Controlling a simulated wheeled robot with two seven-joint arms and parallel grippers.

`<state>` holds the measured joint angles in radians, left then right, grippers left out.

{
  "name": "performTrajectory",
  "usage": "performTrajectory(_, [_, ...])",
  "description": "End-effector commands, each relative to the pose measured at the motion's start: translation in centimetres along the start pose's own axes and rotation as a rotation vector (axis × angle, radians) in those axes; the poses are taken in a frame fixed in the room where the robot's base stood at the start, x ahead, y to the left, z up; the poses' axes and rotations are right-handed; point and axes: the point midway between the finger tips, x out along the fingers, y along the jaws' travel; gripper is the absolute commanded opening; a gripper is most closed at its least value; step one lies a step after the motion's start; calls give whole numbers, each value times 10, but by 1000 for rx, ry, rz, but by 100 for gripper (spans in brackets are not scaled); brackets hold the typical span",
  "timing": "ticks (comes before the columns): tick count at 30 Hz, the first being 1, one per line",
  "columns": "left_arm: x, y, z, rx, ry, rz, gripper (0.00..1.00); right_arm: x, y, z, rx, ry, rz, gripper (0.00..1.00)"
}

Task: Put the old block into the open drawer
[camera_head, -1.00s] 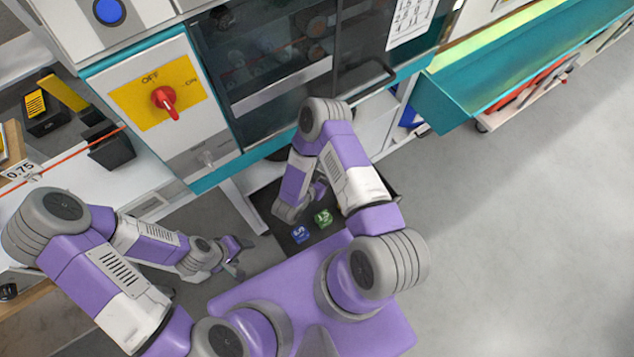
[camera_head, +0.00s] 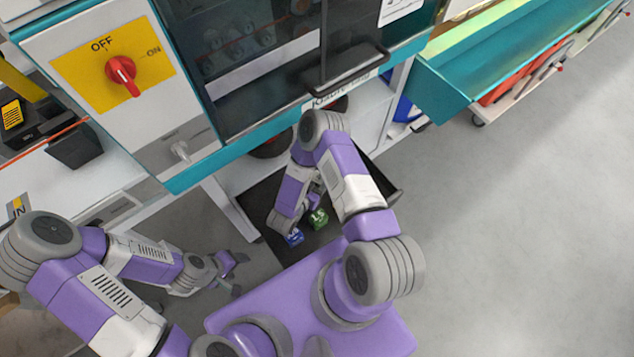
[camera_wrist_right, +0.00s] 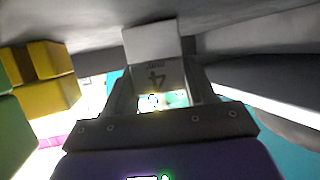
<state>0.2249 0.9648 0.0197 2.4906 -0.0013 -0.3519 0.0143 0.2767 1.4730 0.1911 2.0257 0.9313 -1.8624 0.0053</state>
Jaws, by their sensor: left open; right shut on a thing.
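In the right wrist view, my right gripper (camera_wrist_right: 157,85) is shut on a pale grey block (camera_wrist_right: 152,45) with a dark "4" and small lettering on its side. In the head view my right arm is folded over a black tray, and its fingers and the held block are mostly hidden there. My left gripper (camera_head: 235,272) is open and empty, low at the left of the tray. An open teal drawer (camera_head: 440,95) with a pale green inside juts out at the upper right, away from both grippers.
The black tray (camera_head: 262,200) holds a blue block (camera_head: 294,238) and a green block (camera_head: 318,218). A machine with a red switch (camera_head: 122,72) and a dark glass door with a black handle (camera_head: 345,75) stands close in front. Grey floor (camera_head: 520,230) is clear at the right.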

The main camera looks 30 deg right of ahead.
Motion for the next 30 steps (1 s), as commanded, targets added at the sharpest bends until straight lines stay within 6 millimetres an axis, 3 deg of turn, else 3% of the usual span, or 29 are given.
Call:
performTrajectory(11, [2, -1, 0, 0, 0, 0, 64, 1, -1, 3, 0, 1, -1, 22])
performTrajectory(12, [2, -1, 0, 0, 1, 0, 64, 1, 0, 4, 0, 0, -1, 56])
performTrajectory(17, [1, 0, 0, 0, 0, 0, 64, 1, 0, 3, 0, 0, -1, 80])
performTrajectory(27, [-1, 0, 0, 0, 0, 0, 64, 0, 0, -2, 1, 0, 1, 80])
performTrajectory(30, [-6, 2, 0, 0, 0, 0, 64, -14, -1, -1, -3, -3, -4, 80])
